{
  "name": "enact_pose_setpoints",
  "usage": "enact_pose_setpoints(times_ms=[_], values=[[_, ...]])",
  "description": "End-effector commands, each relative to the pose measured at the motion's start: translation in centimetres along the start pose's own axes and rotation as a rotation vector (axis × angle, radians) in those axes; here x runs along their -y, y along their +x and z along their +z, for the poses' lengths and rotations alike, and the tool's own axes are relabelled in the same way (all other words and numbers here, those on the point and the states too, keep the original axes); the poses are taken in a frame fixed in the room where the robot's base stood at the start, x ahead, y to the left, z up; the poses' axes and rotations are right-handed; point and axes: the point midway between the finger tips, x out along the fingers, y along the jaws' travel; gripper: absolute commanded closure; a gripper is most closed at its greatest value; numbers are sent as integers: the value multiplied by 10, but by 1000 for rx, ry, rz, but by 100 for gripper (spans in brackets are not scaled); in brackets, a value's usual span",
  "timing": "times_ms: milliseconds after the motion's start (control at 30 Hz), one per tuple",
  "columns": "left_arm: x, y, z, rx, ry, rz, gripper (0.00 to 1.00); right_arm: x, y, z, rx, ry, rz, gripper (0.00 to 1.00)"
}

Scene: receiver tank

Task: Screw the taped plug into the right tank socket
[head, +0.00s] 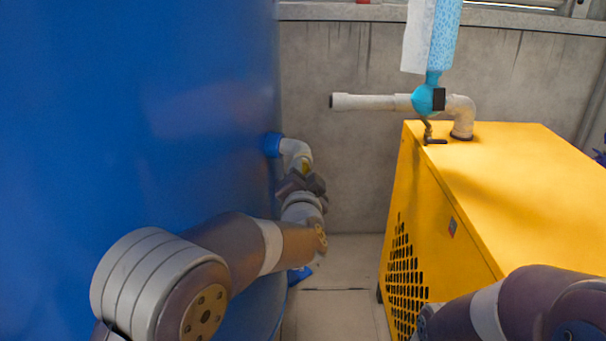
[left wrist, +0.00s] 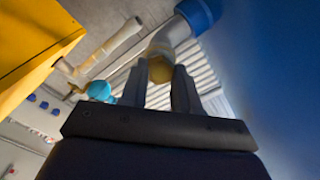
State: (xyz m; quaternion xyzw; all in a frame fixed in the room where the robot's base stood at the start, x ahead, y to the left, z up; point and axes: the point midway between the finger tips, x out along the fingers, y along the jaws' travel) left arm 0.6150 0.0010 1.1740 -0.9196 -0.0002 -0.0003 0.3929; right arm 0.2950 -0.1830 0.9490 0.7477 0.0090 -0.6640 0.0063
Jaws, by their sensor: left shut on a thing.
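The large blue tank (head: 140,110) fills the left of the head view. A blue socket (head: 272,145) on its side carries a pale grey elbow (head: 297,152) that bends down. In the left wrist view the elbow (left wrist: 173,33) runs from the blue socket (left wrist: 200,12) to a yellowish, brass-like plug (left wrist: 160,70) at its open end. My left gripper (head: 303,178) is right below the elbow, its fingers shut on this plug. It also shows in the left wrist view (left wrist: 160,88). Thread and tape cannot be made out. My right gripper is not seen.
A yellow cabinet (head: 520,180) stands on the right, with a pale pipe (head: 370,102) and a turquoise valve body (head: 428,99) above it. A blue fitting (head: 300,274) shows low by the tank. A concrete wall (head: 340,60) closes the back. Floor between tank and cabinet is clear.

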Motion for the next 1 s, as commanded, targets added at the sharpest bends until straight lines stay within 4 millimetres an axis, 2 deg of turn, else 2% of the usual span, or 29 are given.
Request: enact_pose_setpoints(times_ms=[67, 200, 233, 300, 333, 567, 600, 667, 1000], values=[[0, 0, 0, 1, 68, -1, 100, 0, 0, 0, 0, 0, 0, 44], [0, 0, 0, 1, 68, -1, 100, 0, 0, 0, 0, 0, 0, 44], [0, 0, 0, 1, 68, -1, 66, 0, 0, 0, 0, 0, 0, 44], [0, 0, 0, 1, 67, -1, 43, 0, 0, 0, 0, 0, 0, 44], [0, 0, 0, 1, 66, -1, 39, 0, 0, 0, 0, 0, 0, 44], [0, 0, 0, 1, 61, 0, 39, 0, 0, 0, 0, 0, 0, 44], [0, 0, 0, 1, 14, 0, 39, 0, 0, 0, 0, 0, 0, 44], [0, 0, 0, 0, -191, -1, 39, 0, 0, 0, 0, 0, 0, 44], [-2, 0, -2, 1, -1900, 1, 39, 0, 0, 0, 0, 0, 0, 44]])
